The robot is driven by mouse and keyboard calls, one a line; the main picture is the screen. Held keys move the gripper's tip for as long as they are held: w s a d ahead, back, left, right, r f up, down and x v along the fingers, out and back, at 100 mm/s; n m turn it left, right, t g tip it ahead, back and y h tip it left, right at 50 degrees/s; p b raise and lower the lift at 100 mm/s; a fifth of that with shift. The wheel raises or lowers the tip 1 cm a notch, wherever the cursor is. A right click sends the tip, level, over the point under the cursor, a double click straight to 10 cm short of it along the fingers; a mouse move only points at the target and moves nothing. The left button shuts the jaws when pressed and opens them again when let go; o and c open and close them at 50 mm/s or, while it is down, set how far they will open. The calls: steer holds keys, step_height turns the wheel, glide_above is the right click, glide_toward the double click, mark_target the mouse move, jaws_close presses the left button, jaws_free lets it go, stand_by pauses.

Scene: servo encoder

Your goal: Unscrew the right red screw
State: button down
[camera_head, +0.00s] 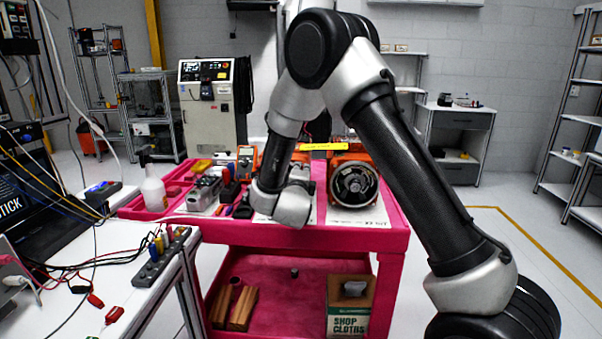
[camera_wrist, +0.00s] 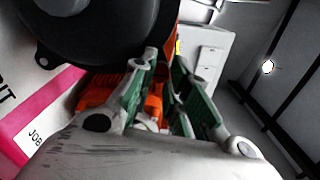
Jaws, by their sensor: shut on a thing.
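An orange servo motor (camera_head: 352,163) with a round dark front face (camera_head: 354,186) stands at the right of the pink cart's top. In the wrist view its dark round part (camera_wrist: 100,35) fills the upper left, with the orange housing (camera_wrist: 98,90) behind the fingers. My gripper (camera_wrist: 168,62) has its green-sided fingers reaching in beside the motor. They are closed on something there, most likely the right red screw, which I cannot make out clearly.
The pink cart (camera_head: 290,238) also carries grey and orange tools (camera_head: 205,192) at its left and a white spray bottle (camera_head: 153,188) at its corner. A yellow strip (camera_head: 325,146) lies behind the motor. A workbench with cables (camera_head: 85,285) stands at the front left. Open floor lies right.

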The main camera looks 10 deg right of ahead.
steer(key=m, duration=2.4)
steer(key=shift+r+m, duration=0.15)
steer(key=shift+m, duration=0.25)
stand_by(1.8)
stand_by(0.3)
steer(key=c, duration=1.6)
jaws_free()
steer(key=shift+w, duration=0.1)
